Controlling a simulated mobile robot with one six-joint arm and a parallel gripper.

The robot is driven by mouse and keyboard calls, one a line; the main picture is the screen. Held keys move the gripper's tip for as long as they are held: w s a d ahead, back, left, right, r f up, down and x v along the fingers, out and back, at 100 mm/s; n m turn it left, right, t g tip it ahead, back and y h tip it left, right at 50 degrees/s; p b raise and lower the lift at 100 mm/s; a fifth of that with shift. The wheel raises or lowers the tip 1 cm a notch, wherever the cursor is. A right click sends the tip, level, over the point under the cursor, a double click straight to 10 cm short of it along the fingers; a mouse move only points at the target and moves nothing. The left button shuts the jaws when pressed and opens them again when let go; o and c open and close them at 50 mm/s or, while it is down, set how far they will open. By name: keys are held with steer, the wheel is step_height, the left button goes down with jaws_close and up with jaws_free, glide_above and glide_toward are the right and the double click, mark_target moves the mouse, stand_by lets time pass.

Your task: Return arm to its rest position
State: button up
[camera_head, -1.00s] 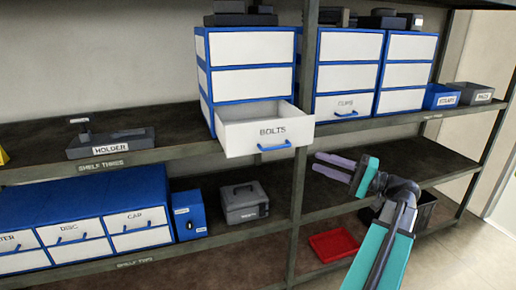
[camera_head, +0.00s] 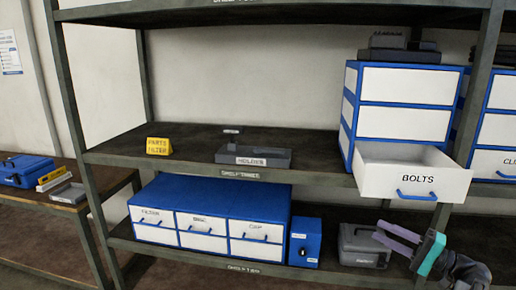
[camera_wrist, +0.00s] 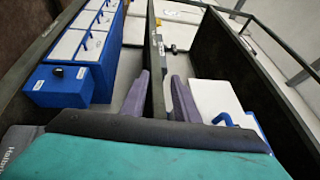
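My gripper (camera_head: 396,238) is at the lower right in the head view, in front of the shelves and just below the open BOLTS drawer (camera_head: 411,174). Its two purple-grey fingers are spread apart with nothing between them; they also show in the wrist view (camera_wrist: 159,97). The teal gripper body fills the bottom of the wrist view. Part of my dark arm shows at the lower right corner in the head view; the rest is out of frame. The BOLTS drawer is pulled out, and its front with the blue handle appears right of the fingers in the wrist view.
A grey toolbox (camera_head: 362,246) stands on the lower shelf close to the fingers. A blue box (camera_head: 305,243) and a blue drawer unit (camera_head: 212,205) stand left of it. A holder tray (camera_head: 254,157) and yellow sign (camera_head: 158,146) are on the middle shelf.

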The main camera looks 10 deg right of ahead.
steer(key=w+a+f+n+g+y, duration=0.1)
steer(key=w+a+f+g, duration=0.2)
steer(key=a+f, duration=0.7)
steer(key=w+a+f+g+y, duration=0.1)
steer(key=w+a+f+g, duration=0.25)
steer(key=a+f, duration=0.6)
steer(key=s+a+f+n+g+h, duration=0.1)
steer(key=s+a+f+g, duration=0.25)
steer(key=a+f, duration=0.55)
steer(key=s+a+f+n+g, duration=0.1)
steer(key=s+a+f+g, duration=0.25)
steer(key=a+f, duration=0.55)
steer(key=s+a+f+n+g+h, duration=0.2)
steer(key=s+a+f+g+h, duration=0.15)
steer(key=s+f, duration=0.45)
steer(key=s+a+f+n+g+h, duration=0.1)
steer(key=s+a+f+g+h, duration=0.2)
steer(key=s+a+f, duration=0.5)
steer(key=s+d+f+n+g+h, duration=0.1)
steer(key=s+d+f+n+h, duration=0.15)
steer(key=s+d, duration=0.5)
steer(key=d+f+n+h, duration=0.1)
steer(key=d+f+h, duration=0.2)
steer(key=d, duration=0.4)
steer(key=shift+d+f+n+t+h, duration=0.25)
steer(key=shift+n+t+h, duration=0.1)
steer(key=shift+h, duration=0.55)
